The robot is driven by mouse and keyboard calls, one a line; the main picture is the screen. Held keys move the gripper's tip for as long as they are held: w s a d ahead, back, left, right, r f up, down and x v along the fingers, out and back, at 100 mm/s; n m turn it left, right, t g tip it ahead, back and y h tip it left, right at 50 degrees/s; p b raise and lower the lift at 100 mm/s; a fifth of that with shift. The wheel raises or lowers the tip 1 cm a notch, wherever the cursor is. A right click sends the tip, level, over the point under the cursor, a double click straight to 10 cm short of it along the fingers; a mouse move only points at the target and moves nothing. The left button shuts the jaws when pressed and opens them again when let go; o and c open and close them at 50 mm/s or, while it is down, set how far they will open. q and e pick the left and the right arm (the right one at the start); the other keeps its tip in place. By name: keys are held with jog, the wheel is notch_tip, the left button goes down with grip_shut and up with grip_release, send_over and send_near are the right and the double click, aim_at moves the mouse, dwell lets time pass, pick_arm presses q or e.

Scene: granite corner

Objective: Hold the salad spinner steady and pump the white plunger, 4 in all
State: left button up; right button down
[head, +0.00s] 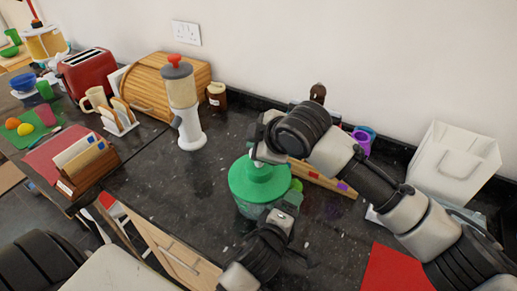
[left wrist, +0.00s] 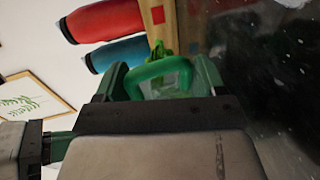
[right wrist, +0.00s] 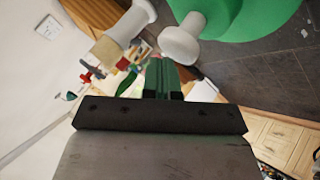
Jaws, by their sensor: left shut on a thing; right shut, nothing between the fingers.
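The salad spinner stands upright on the dark counter in the head view, with a green lid (head: 256,186) and a clear bowl below. My left gripper (head: 287,201) is at its near right side. In the left wrist view its fingers (left wrist: 162,82) are shut on the spinner's green handle (left wrist: 158,69). My right gripper (head: 258,152) is over the lid, shut and empty. In the right wrist view the white plunger (right wrist: 182,42) stands out from the green lid (right wrist: 235,18), close to the shut fingertips (right wrist: 159,72). I cannot tell whether they touch it. In the head view the plunger is mostly hidden.
A white dispenser with a red knob (head: 183,98) stands to the left, near a wooden bread bin (head: 150,84). Behind the spinner are a wooden board (head: 325,180) and a purple cup (head: 362,141). A white bin (head: 455,163) stands right. Counter left of the spinner is clear.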

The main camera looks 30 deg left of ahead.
pick_arm(q)
jog(key=shift+r, duration=0.1)
pick_arm(e)
jog(key=shift+r, duration=0.65)
jog(key=shift+r, duration=0.1)
jog(key=shift+s+r, duration=0.15)
jog(key=shift+r, duration=2.3)
pick_arm(q)
jog(key=o, duration=1.1)
jog(key=s, duration=0.4)
jog(key=s+r, duration=0.1)
jog(key=s, duration=0.3)
jog(key=s+r, duration=0.1)
jog(key=s, duration=0.2)
jog(key=shift+s+a+r, duration=0.1)
jog(key=shift+s, duration=0.3)
pick_arm(e)
jog(key=shift+s+f, duration=0.1)
